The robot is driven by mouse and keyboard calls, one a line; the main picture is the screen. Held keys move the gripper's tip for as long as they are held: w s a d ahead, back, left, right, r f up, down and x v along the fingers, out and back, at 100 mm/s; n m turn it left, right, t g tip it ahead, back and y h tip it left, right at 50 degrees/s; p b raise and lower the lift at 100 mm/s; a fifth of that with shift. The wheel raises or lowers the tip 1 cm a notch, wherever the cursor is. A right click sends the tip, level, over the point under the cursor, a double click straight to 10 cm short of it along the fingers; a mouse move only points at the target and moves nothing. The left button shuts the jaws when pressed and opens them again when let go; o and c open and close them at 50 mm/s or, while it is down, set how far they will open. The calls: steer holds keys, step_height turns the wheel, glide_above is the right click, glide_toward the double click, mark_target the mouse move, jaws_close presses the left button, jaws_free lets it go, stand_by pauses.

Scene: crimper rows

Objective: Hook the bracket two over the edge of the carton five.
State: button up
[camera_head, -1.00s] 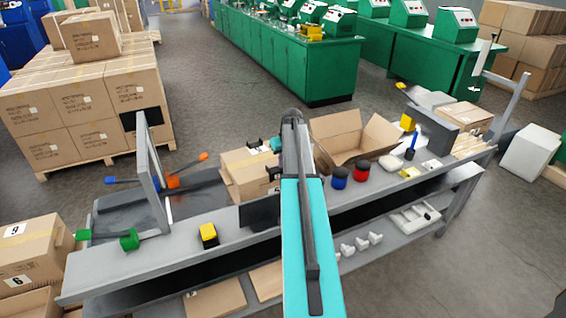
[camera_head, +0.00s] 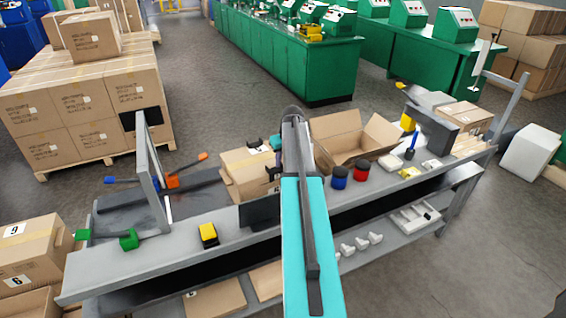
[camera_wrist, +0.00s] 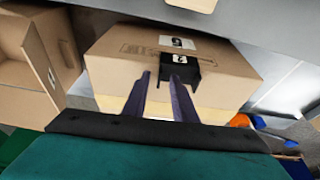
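Carton five (camera_wrist: 220,66) is a closed brown box on the grey bench. In the wrist view it fills the middle, with a white label on its top. It also shows in the head view (camera_head: 240,165), partly behind my arm. The bracket two (camera_wrist: 193,71) is black with a white "2" label. It sits at the carton's upper edge, overlapping the near face. My gripper (camera_wrist: 161,80) has its two dark fingers apart, with a clear gap between them. The right finger overlaps the bracket; the left is clear of it. Whether the bracket is fully seated is hidden.
An open carton (camera_head: 352,142) stands to the right of my arm. Blue (camera_head: 339,178) and red (camera_head: 361,172) pots and a yellow-black block (camera_head: 208,235) are on the bench. A grey upright frame (camera_head: 150,170) stands left of the carton.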

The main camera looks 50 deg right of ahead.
steer(key=b+v, duration=0.2)
steer(key=v, duration=1.1)
steer(key=shift+f, duration=0.1)
stand_by(0.8)
